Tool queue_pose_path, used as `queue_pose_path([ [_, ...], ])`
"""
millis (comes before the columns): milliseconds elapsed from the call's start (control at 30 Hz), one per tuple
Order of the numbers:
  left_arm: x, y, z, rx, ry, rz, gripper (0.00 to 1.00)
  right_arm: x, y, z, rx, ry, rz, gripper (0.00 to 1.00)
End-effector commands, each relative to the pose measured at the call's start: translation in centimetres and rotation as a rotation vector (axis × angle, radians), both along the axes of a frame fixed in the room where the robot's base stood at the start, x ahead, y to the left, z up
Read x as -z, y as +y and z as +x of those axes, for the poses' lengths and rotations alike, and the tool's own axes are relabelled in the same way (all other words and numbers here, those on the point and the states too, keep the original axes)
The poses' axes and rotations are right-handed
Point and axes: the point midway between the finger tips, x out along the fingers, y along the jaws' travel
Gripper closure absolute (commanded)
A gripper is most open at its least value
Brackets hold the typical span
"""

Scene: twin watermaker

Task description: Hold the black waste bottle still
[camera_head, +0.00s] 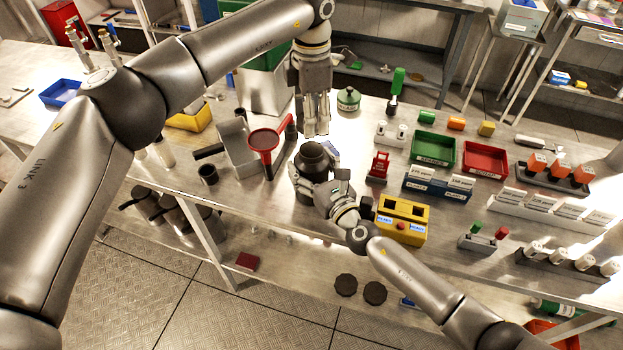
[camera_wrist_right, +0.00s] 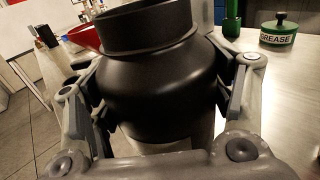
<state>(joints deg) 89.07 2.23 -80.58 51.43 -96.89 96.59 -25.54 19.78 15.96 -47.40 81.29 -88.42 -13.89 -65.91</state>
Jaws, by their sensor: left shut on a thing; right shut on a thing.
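The black waste bottle (camera_head: 311,158) stands upright near the front edge of the workbench, its wide open neck facing up. In the right wrist view the black bottle (camera_wrist_right: 155,88) fills the middle, with a finger against each side. My right gripper (camera_head: 322,187) is shut on the bottle's body from the front. My left gripper (camera_head: 316,131) points straight down just behind and above the bottle's neck. Its fingers are close together on something that I cannot make out.
A yellow block (camera_head: 402,219) stands close at right. A green grease pot (camera_head: 348,98) is behind. Green (camera_head: 434,148) and red bins (camera_head: 485,159) stand farther right. Bare bench lies around the grease pot.

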Motion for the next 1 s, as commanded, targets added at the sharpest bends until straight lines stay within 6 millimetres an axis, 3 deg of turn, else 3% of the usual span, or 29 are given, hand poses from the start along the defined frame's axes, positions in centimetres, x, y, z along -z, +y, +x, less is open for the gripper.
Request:
queue_pose_path([
  [167, 1.0, 0.0, 0.0, 0.000, 0.002, 0.000, 0.52, 0.0, 0.0, 0.0, 0.000, 0.000, -0.001, 0.69],
  [467, 4.9, 0.0, -0.1, 0.000, 0.002, 0.000, 0.52, 0.0, 0.0, 0.0, 0.000, 0.000, -0.001, 0.69],
  [1000, 5.1, 0.0, 0.0, 0.000, 0.001, 0.001, 0.52, 0.0, 0.0, 0.0, 0.000, 0.000, -0.001, 0.69],
])
